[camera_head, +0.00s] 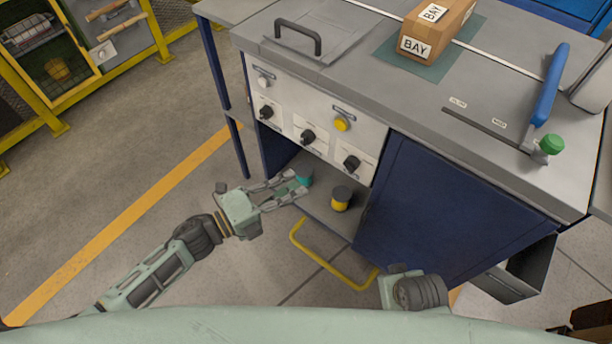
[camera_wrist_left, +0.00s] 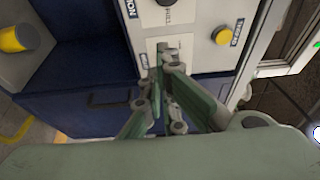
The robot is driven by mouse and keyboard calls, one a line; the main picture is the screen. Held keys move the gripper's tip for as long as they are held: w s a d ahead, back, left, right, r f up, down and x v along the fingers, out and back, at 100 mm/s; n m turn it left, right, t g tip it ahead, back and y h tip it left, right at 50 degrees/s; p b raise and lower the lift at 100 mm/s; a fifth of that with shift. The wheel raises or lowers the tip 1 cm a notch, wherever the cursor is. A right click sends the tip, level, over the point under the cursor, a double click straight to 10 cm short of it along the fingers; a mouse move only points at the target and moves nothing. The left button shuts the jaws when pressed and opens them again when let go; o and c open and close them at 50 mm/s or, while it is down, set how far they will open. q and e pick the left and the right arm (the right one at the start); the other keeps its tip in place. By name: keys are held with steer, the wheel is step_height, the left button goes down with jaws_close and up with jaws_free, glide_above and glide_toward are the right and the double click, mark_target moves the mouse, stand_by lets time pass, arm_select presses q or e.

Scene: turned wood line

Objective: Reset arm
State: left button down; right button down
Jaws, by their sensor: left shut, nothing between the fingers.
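My left gripper (camera_head: 296,183) reaches in from the left to the open compartment under the control panel. Its fingers are closed with nothing between them. In the left wrist view the same gripper (camera_wrist_left: 162,62) shows its closed fingers in front of the panel face. A yellow and black cylinder (camera_head: 342,198) stands to the right on the compartment floor. Part of my right arm shows at the bottom, but its gripper is out of view.
The bench's control panel (camera_head: 318,125) has dark knobs and a yellow button (camera_head: 342,124). A navy door (camera_head: 425,215) and a yellow bar handle (camera_head: 330,268) are close by. A box marked BAY (camera_head: 425,45) stands on top. The floor at left is clear.

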arm_select(q)
steer(key=shift+s+a, duration=0.35)
steer(key=shift+a, duration=0.25)
arm_select(e)
steer(key=shift+s+d+f, duration=0.1)
steer(key=shift+s+f, duration=0.15)
steer(key=shift+f, duration=0.05)
